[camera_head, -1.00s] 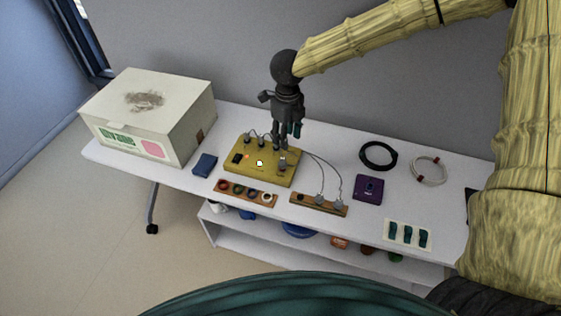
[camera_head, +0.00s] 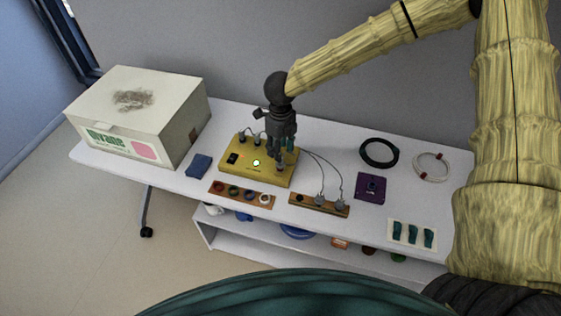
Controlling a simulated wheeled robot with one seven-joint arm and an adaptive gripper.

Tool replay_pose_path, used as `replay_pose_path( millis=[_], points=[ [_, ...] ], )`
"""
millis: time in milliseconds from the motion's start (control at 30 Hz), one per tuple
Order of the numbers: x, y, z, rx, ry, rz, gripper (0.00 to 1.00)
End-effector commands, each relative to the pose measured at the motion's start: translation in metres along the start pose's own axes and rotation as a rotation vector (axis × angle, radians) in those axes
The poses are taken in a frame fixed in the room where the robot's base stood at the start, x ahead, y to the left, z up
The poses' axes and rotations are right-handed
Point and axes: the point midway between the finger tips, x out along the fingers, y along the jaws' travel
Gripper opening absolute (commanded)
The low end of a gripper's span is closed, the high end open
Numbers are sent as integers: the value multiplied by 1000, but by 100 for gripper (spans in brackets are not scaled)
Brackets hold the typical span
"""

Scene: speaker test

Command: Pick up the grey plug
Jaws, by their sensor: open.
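A yellow box (camera_head: 235,176) stands on the white table with several dark or grey plugs along its top. A grey plug (camera_head: 280,167) at the box's right side is partly hidden by my gripper (camera_head: 281,156). My gripper points down with its fingers open around or just above this plug; I cannot tell whether they touch it. Two more grey plugs, one (camera_head: 320,202) and another (camera_head: 340,204), stand in a wooden strip (camera_head: 306,203) in front, with thin cables running back towards the box.
A large white carton (camera_head: 160,110) stands at the left, beside a blue block (camera_head: 199,166). A wooden strip with coloured rings (camera_head: 217,189) lies in front of the box. A purple box (camera_head: 371,189), a black cable coil (camera_head: 379,153) and a white coil (camera_head: 431,166) lie right.

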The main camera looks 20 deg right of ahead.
Motion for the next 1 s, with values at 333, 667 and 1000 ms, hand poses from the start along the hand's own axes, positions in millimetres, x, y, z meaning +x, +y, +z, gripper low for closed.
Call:
replay_pose_path(
  millis=[333,667,1000],
  points=[
    [27,1,-2,3,3,1,42],
    [52,0,-1,2,0,-1,42],
    [53,1,-1,2,0,-1,24]
  ],
)
